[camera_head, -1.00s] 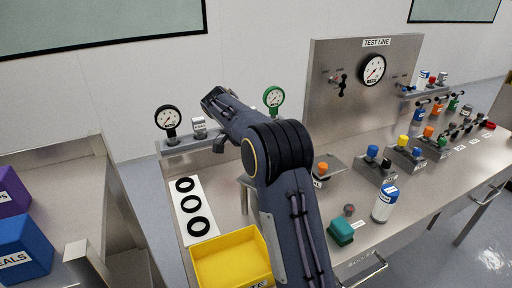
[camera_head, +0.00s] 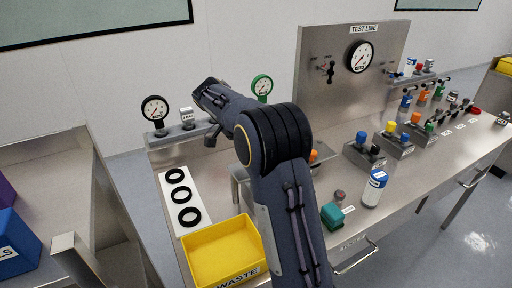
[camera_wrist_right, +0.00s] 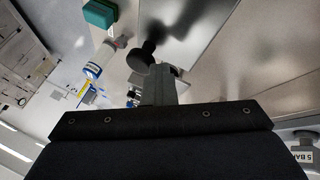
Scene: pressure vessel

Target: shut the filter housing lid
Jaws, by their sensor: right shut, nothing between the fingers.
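My right arm reaches over the bench in the head view and covers its middle. Its gripper (camera_wrist_right: 160,85) shows in the wrist view as a narrow grey pair of fingers, shut and empty. A black knob (camera_wrist_right: 140,60) on a stem stands close beside the fingertips there; I cannot tell if they touch. I cannot clearly make out the filter housing or its lid. A grey metal edge (camera_head: 239,186) shows just left of my arm and may belong to it; the rest is hidden behind the arm. My left gripper is not in view.
A yellow waste bin (camera_head: 222,252) sits at the bench's front left, below a white card with black rings (camera_head: 178,197). Two gauges (camera_head: 155,108) stand behind. A teal block (camera_head: 332,216) and a blue-capped bottle (camera_head: 374,188) stand right of my arm. The test line panel (camera_head: 345,80) rises behind.

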